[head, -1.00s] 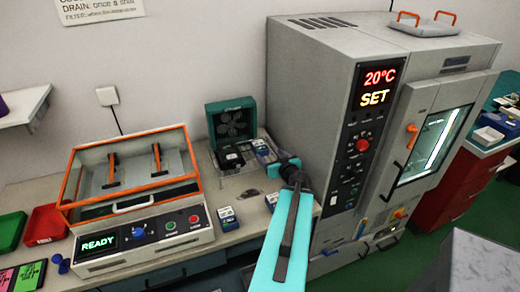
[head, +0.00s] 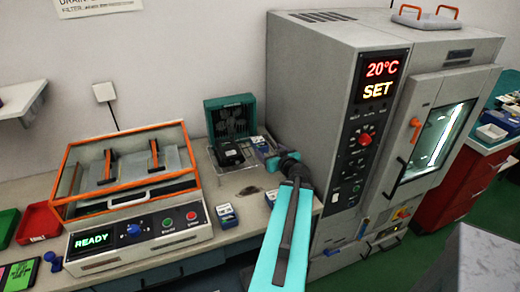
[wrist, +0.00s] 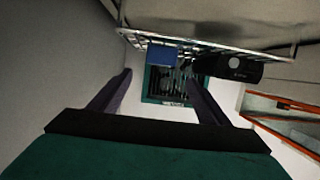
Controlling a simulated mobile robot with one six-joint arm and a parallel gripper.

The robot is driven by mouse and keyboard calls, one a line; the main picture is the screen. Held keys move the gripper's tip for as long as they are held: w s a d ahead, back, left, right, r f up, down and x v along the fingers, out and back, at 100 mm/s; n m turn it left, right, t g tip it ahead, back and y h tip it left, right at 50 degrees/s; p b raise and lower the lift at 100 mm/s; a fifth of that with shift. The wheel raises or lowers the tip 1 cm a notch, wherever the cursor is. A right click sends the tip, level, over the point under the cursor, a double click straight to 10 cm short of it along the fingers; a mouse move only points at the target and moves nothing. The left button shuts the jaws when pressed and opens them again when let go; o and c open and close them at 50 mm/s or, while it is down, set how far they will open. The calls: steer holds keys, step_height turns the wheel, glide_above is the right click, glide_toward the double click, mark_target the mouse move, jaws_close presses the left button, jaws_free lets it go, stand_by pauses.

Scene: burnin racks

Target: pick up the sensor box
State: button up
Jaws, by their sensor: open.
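Small blue-and-white boxes are the likely sensor boxes; I cannot read their labels to tell which is meant. One box (head: 262,147) is at the right of a wire tray, beside a black device (head: 230,156). Another box (head: 227,215) stands on the bench, and a third (head: 271,198) is partly behind my arm. In the wrist view my gripper (wrist: 157,78) is open and empty, its fingers pointing toward a teal fan unit (wrist: 165,85). A blue box (wrist: 162,57) shows near the fingertips, apart from them, next to the black device (wrist: 232,68).
The fan unit (head: 230,118) stands at the wall behind the tray. An orange-framed machine (head: 128,170) reading READY is on the left. A tall grey oven (head: 325,80) reading 20°C SET rises close on the right of my arm. Red and green bins are at far left.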

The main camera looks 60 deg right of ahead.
mark_target(259, 142)
steer(key=shift+b+x, duration=0.85)
steer(key=shift+b, duration=2.35)
steer(key=shift+p+x, duration=0.9)
steer(key=shift+x, duration=1.95)
steer(key=shift+w, duration=0.1)
steer(key=shift+f+p+x, duration=0.15)
steer(key=shift+p+x, duration=0.65)
steer(key=shift+x, duration=0.5)
steer(key=shift+f+p+x, duration=0.1)
steer(key=shift+p+x, duration=0.7)
steer(key=shift+x, duration=0.45)
steer(key=c, duration=1.4)
steer(key=shift+o, duration=0.2)
steer(key=shift+r, duration=0.1)
